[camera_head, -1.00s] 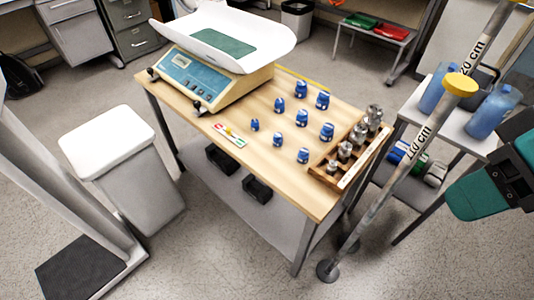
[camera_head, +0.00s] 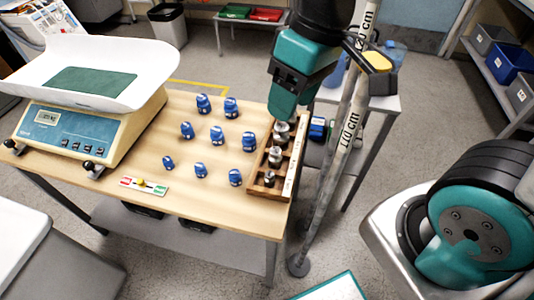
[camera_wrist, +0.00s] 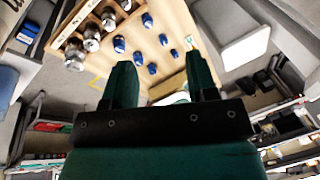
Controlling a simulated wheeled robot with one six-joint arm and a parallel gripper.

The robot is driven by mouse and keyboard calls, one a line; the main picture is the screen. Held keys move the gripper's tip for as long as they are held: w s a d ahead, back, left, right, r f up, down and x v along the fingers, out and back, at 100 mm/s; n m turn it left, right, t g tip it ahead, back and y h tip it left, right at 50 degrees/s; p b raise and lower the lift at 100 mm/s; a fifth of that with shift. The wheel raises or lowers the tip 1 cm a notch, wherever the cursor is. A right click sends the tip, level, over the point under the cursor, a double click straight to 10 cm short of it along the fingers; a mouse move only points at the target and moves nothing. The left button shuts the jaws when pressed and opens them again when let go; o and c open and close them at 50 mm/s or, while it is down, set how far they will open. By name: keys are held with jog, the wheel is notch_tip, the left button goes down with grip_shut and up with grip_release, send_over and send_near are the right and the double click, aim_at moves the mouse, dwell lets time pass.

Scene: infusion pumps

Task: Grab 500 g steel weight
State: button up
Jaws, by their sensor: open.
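Several steel weights stand in a wooden rack (camera_head: 258,187) along the table's right edge, larger toward the far end. A middle-sized weight (camera_head: 274,156) and the smallest visible weight (camera_head: 269,179) show in the head view. I cannot read which is the 500 g one. In the wrist view the steel weights (camera_wrist: 92,40) stand in a row at upper left, outside the space between my fingers. My gripper (camera_head: 282,108) is open and empty, in front of the rack's far end in the head view and hiding part of it. Both fingers show apart in the wrist view (camera_wrist: 160,82).
A baby scale (camera_head: 80,130) fills the table's left side. A marked pole (camera_head: 345,140) stands close right of the rack, with a side table (camera_head: 385,103) behind it.

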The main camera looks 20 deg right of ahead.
aim_at(275, 150)
jog(key=w+d+f+h+b, duration=0.3)
jog(key=w+f, duration=0.9)
jog(key=shift+m, duration=0.4)
notch_tip(275, 150, down, 11)
jog(key=shift+r, duration=0.1)
jog(key=shift+f+b, duration=0.3)
jog(key=shift+f, duration=2.6)
grip_shut()
jog(key=shift+r, duration=0.1)
